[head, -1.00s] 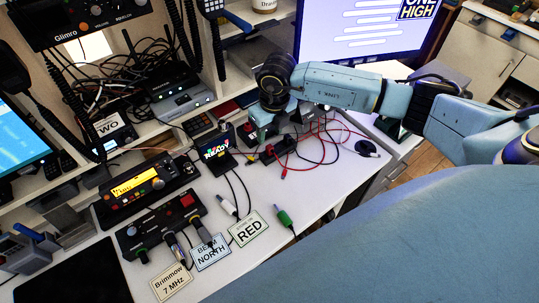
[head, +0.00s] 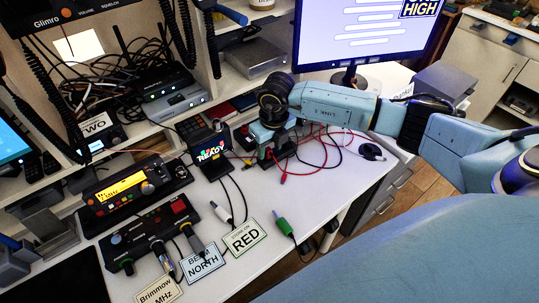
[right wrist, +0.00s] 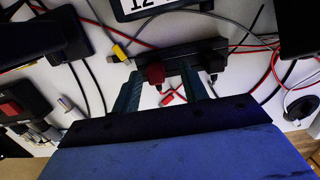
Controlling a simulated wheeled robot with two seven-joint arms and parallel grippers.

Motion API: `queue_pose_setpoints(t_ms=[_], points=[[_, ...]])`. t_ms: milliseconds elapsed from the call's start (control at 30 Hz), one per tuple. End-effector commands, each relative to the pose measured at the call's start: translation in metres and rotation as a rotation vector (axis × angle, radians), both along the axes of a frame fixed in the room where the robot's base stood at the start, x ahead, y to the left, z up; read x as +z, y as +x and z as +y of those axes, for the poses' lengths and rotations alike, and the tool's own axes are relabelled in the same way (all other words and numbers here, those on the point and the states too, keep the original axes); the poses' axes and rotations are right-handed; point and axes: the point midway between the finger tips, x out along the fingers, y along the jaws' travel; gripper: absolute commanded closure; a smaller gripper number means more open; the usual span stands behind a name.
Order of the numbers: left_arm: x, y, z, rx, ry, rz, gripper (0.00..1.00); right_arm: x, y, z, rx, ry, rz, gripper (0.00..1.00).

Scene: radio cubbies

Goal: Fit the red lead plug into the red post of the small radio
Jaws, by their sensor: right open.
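My right gripper (head: 264,152) is over the back of the desk. My left gripper is out of view.
A READY display unit (head: 210,150), a yellow-screen radio (head: 120,187) and a black control box (head: 150,236) stand left. Loose red and black cables (head: 325,148) lie right of the gripper. A green-handled plug (head: 283,225) lies in front. The front right desk is mostly clear.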

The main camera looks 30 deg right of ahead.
Motion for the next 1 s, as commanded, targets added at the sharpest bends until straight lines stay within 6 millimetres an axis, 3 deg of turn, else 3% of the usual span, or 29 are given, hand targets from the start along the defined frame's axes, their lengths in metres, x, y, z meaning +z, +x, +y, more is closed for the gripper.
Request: queue_pose_setpoints(t_ms=[67,400,767,1000], points=[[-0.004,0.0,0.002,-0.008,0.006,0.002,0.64,-0.003,0.0,0.001,0.001,0.001,-0.001,0.56],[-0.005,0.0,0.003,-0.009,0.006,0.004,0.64,-0.004,0.0,0.0,0.0,0.0,0.0,1.0],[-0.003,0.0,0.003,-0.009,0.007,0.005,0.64,-0.003,0.0,0.0,0.0,-0.001,0.0,1.0],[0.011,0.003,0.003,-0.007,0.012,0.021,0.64,0.02,0.0,0.0,0.0,0.0,-0.001,1.0]])
